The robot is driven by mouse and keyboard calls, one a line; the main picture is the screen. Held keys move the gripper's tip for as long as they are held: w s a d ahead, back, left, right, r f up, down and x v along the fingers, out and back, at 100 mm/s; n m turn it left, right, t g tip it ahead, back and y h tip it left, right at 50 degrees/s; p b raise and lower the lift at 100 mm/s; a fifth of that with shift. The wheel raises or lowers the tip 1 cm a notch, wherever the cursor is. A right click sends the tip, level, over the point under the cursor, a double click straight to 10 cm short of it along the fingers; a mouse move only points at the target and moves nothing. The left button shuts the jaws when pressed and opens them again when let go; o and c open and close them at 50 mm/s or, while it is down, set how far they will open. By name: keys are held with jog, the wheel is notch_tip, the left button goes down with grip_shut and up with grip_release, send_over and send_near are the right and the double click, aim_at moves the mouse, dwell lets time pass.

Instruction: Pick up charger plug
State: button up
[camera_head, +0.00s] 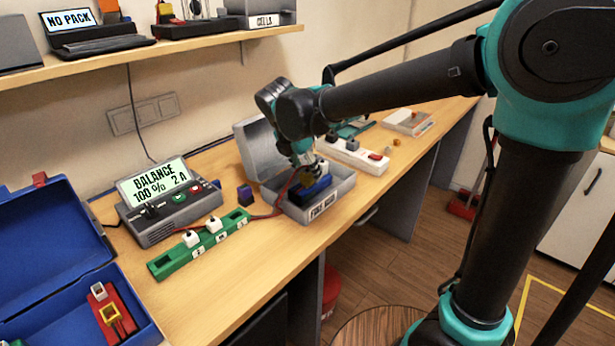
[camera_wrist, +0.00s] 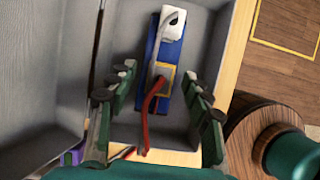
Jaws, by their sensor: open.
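A yellow plug (camera_wrist: 167,72) with a red cable (camera_wrist: 149,110) sits at the near end of a blue battery pack (camera_wrist: 152,45); I take it as the charger plug. A white connector (camera_wrist: 172,22) with a pale lead is at the pack's far end. The pack lies inside a grey metal box (camera_head: 345,188). My gripper (camera_wrist: 162,88) is open above the box, with its fingers apart on either side of the plug and nothing between them gripped. In the head view my gripper (camera_head: 305,172) reaches down into the box and partly hides the plug and the pack (camera_head: 318,190).
The box's raised lid (camera_head: 256,140) stands behind it. A charger (camera_head: 165,205) reading "BALANCE 100% 2 A" and a green board (camera_head: 170,264) with white plugs are to the left. A white power strip (camera_head: 352,155) lies behind right. An open blue case (camera_head: 40,240) is at far left.

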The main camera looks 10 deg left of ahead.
aim_at(308, 171)
jog(key=shift+w+d+f, duration=0.15)
jog(key=shift+w+f, duration=0.05)
jog(key=shift+f, duration=0.35)
grip_shut()
notch_tip(308, 171, up, 20)
dwell(0.6)
